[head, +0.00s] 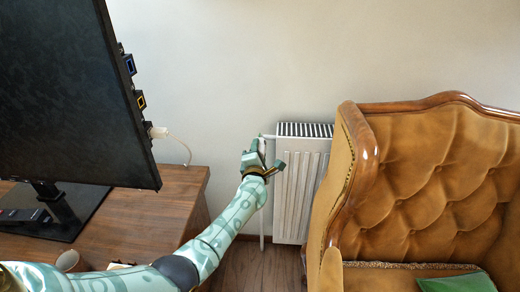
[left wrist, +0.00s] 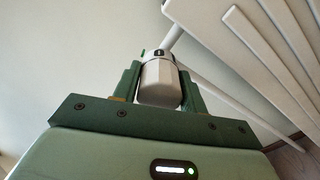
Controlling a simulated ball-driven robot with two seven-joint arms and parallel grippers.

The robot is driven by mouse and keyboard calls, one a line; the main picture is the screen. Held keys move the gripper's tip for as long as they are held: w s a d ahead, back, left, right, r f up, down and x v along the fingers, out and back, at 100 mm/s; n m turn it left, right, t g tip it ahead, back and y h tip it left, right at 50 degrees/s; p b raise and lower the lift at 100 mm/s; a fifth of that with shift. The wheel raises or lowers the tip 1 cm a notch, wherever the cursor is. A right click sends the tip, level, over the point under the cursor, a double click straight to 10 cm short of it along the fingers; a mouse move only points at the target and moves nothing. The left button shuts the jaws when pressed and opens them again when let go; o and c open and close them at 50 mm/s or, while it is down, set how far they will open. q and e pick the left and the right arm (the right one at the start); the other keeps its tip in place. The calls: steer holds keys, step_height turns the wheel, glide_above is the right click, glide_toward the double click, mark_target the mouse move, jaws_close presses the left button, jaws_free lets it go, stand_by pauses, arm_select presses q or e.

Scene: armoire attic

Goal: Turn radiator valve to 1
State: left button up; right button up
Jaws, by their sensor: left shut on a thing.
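The white radiator (head: 299,190) stands against the wall in the head view, between the desk and the armchair. Its white valve knob (left wrist: 160,82) shows in the left wrist view, with a dark mark on its collar and pipes behind it. My left gripper (head: 262,160) reaches the radiator's upper left corner. In the left wrist view the green fingers of my left gripper (left wrist: 160,88) stand on both sides of the knob and are shut on it. In the head view my gripper hides most of the knob. My right gripper is not in view.
A tan tufted armchair (head: 415,190) stands close to the radiator's right side. A wooden desk (head: 150,215) with a dark monitor (head: 75,85) and a remote (head: 20,214) is at the left. A narrow strip of floor (head: 255,268) shows between desk and armchair.

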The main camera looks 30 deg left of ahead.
arm_select(q)
steer(key=m+p, duration=0.1)
steer(key=m, duration=0.1)
steer(key=shift+d+r+m, duration=0.1)
steer(key=shift+r+m, duration=0.05)
steer(key=shift+m, duration=0.25)
steer(key=m, duration=0.2)
steer(key=shift+m+p, duration=0.3)
steer(key=shift+m, duration=0.1)
steer(key=m+p, duration=0.1)
steer(key=m, duration=0.5)
steer(key=shift+m, duration=1.4)
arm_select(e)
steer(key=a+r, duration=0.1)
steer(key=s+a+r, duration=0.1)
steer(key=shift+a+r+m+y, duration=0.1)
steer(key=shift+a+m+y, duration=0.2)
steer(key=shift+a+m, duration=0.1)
arm_select(q)
steer(key=shift+w+m, duration=0.1)
steer(key=shift+m, duration=0.2)
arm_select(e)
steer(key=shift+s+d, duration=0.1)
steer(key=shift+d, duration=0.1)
